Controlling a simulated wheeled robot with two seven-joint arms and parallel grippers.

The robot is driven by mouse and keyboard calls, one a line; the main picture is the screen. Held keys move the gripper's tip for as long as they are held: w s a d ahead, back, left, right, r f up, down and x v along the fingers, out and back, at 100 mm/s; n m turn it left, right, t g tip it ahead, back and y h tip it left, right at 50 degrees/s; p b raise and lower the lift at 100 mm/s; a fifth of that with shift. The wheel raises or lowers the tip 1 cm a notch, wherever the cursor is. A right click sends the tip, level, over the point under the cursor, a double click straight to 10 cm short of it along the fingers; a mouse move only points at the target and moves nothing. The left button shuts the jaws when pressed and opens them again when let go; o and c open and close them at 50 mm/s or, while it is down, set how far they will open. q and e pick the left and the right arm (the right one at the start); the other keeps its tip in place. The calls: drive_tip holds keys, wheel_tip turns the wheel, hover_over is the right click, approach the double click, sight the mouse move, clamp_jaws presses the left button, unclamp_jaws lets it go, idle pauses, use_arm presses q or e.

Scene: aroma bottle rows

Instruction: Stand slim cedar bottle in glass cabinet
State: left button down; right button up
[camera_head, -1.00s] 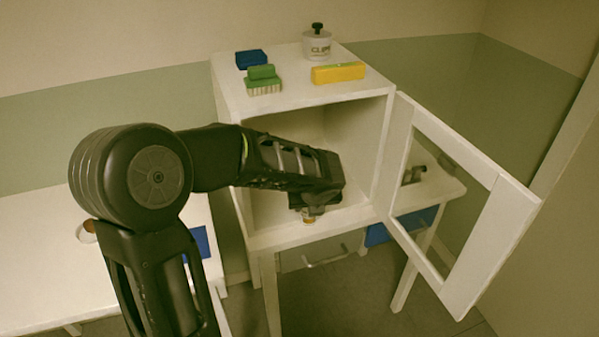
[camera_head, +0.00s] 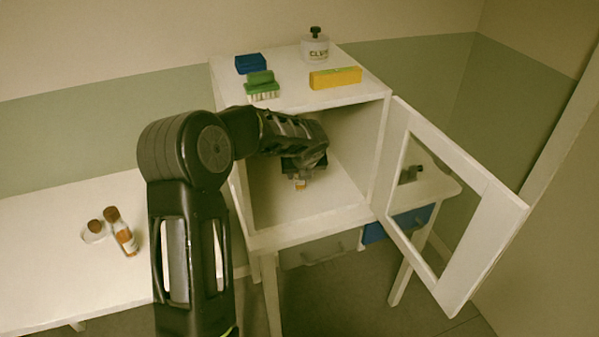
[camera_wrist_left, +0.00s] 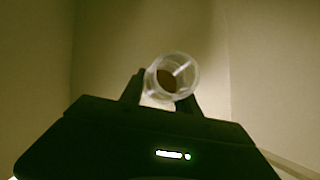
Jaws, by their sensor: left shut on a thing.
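The white cabinet (camera_head: 268,213) stands with its glass door (camera_head: 447,208) swung open to the right. My left gripper (camera_head: 301,172) is inside the cabinet, shut on a small bottle. The lower part of the bottle (camera_head: 300,185), pale with an amber patch, shows below the gripper. I cannot tell whether it touches the cabinet floor. In the left wrist view the round, clear end of the bottle (camera_wrist_left: 178,75) sits between the fingers (camera_wrist_left: 166,92). Most of the bottle is hidden, so its kind cannot be read. My right gripper is not in view.
On the cabinet top are a blue block (camera_head: 250,63), a green brush (camera_head: 262,86), a yellow block (camera_head: 335,77) and a white jar (camera_head: 314,48). Two brown-capped containers (camera_head: 122,234) (camera_head: 95,231) are on the left table (camera_head: 60,275). The front cabinet floor is clear.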

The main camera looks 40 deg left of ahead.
use_arm(q)
drive_tip(key=shift+x, duration=0.9)
drive_tip(key=shift+a, duration=0.1)
drive_tip(key=c, duration=0.9)
unclamp_jaws()
drive_tip(key=shift+f, duration=0.1)
drive_tip(key=shift+v, duration=3.9)
drive_tip(key=shift+w+a, duration=0.1)
